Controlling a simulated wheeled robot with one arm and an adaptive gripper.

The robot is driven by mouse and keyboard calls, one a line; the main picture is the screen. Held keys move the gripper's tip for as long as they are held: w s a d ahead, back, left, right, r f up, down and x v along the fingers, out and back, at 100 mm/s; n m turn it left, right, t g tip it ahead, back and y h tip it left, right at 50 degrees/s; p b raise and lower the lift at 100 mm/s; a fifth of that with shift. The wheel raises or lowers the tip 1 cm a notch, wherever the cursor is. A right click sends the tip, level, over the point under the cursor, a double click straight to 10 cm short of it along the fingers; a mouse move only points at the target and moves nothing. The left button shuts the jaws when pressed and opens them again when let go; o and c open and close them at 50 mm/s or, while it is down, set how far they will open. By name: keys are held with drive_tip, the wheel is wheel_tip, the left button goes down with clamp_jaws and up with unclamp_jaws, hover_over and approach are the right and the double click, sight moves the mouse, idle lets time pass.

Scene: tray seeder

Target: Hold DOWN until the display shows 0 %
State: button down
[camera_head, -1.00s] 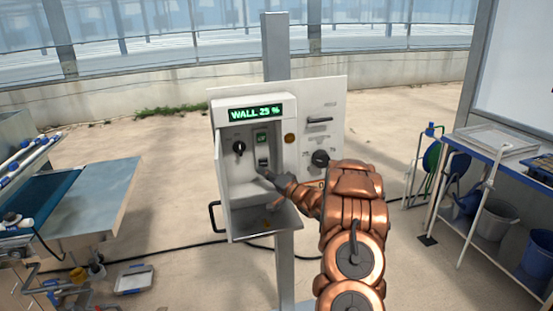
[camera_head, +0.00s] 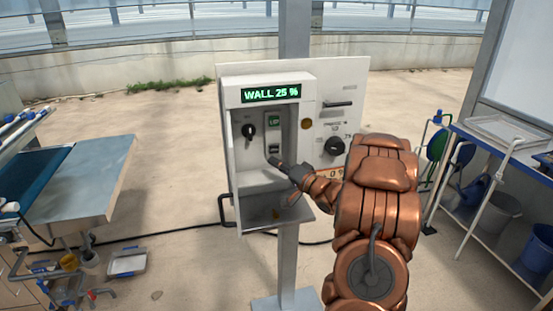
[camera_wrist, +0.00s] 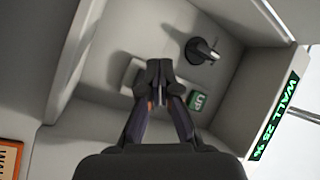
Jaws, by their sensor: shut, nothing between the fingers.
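The display (camera_head: 271,93) reads "WALL 25 %" in green. It also shows in the wrist view (camera_wrist: 279,116), sideways. In the recess of the open control box (camera_head: 236,180), the green UP button (camera_head: 274,120) sits above a dark button (camera_head: 273,148), whose label I cannot read. UP also shows in the wrist view (camera_wrist: 199,101). My gripper (camera_head: 272,162) is shut and empty, its tips just below the dark button in the head view. In the wrist view my gripper (camera_wrist: 160,72) covers the middle of a pale plate beside UP; whether it touches a button I cannot tell.
A black rotary knob (camera_head: 249,131) sits left of the buttons; it also shows in the wrist view (camera_wrist: 203,48). The box walls close in around my gripper. A side panel with a dial (camera_head: 334,146) is to the right. A work table (camera_head: 100,185) stands left, a shelf rack (camera_head: 500,150) right.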

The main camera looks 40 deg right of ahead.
drive_tip(key=shift+w+a+n+g+h, duration=0.25)
drive_tip(key=shift+w+g+h, duration=0.2)
drive_tip(key=shift+w+h, duration=0.15)
drive_tip(key=shift+w+a+n+g+h, duration=0.15)
drive_tip(key=shift+w+a+g+h, duration=0.05)
drive_tip(key=shift+w+g+h, duration=0.35)
drive_tip(key=shift+w+a+g+h, duration=0.1)
drive_tip(key=shift+w+g+h, duration=0.25)
drive_tip(key=shift+g+h, duration=0.1)
drive_tip(key=shift+a+g+h, duration=0.15)
drive_tip(key=shift+g+h, duration=0.2)
drive_tip(key=shift+h, duration=0.15)
drive_tip(key=shift+s+a+n+g+h, duration=0.1)
drive_tip(key=shift+a+n+g+h, duration=0.15)
drive_tip(key=shift+n+g+h, duration=0.2)
drive_tip(key=s+a+n+g, duration=0.2)
drive_tip(key=s+a+g, duration=0.3)
drive_tip(key=s+a, duration=0.5)
drive_tip(key=s+a+f+n+g+y, duration=0.1)
drive_tip(key=s+a+n+g, duration=0.2)
drive_tip(key=s, duration=1.5)
drive_tip(key=s+a+f+n+g, duration=0.1)
drive_tip(key=s+a+n+g, duration=0.1)
drive_tip(key=s+a+g, duration=0.6)
drive_tip(key=s+a, duration=0.7)
drive_tip(key=a, duration=0.3)
drive_tip(key=shift+y, duration=0.35)
drive_tip(key=shift+a+n+g, duration=0.15)
drive_tip(key=shift+n+g, duration=0.1)
drive_tip(key=shift+n, duration=0.1)
